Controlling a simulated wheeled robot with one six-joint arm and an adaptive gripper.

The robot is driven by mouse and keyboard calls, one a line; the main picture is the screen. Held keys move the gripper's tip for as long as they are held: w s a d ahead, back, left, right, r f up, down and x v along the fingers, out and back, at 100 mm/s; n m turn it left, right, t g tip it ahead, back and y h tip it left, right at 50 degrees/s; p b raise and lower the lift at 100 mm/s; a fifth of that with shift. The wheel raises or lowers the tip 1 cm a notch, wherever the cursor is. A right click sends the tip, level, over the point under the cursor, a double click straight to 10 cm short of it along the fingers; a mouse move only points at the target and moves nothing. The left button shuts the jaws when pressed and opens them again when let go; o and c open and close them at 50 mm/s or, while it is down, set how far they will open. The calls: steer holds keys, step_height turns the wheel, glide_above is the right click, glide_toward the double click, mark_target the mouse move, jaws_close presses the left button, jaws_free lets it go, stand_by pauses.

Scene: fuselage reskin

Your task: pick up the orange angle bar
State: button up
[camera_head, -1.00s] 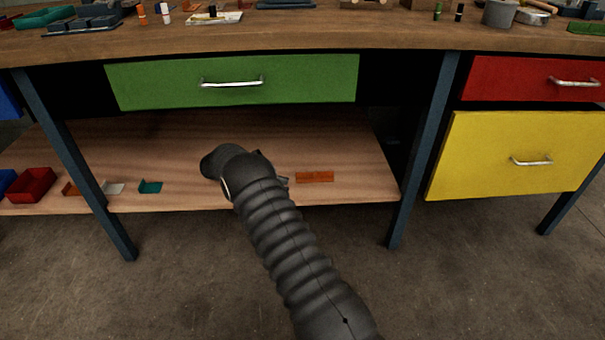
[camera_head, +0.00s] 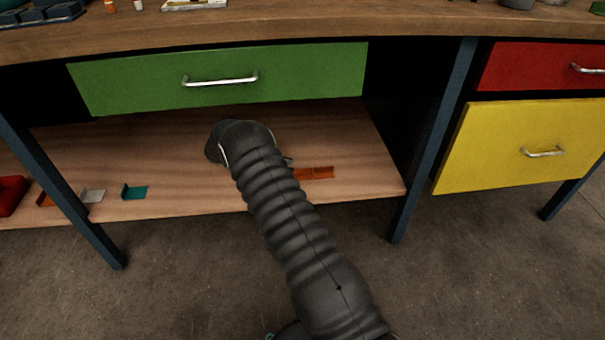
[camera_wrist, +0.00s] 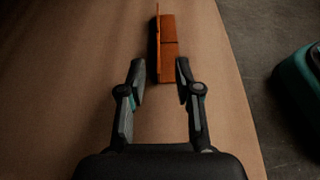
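The orange angle bar (camera_head: 316,173) lies on the lower wooden shelf near its front edge, right of my arm in the head view. In the wrist view the orange angle bar (camera_wrist: 168,45) lies lengthwise ahead of my gripper, with its near end just beyond or between the fingertips. My gripper (camera_wrist: 160,70) is open, one finger on each side of the bar's line, with a gap between them. In the head view my arm hides the gripper.
The shelf (camera_head: 200,195) sits under a green drawer (camera_head: 300,78). Blue table legs (camera_head: 425,150) stand on both sides. A teal angle piece (camera_head: 135,192), a whitish piece (camera_head: 93,196) and a red bin (camera_head: 10,192) are at left. The shelf around the bar is clear.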

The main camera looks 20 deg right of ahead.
mark_target(303, 174)
steer(key=shift+x, duration=3.75)
steer(key=shift+w+r, duration=0.1)
jaws_close()
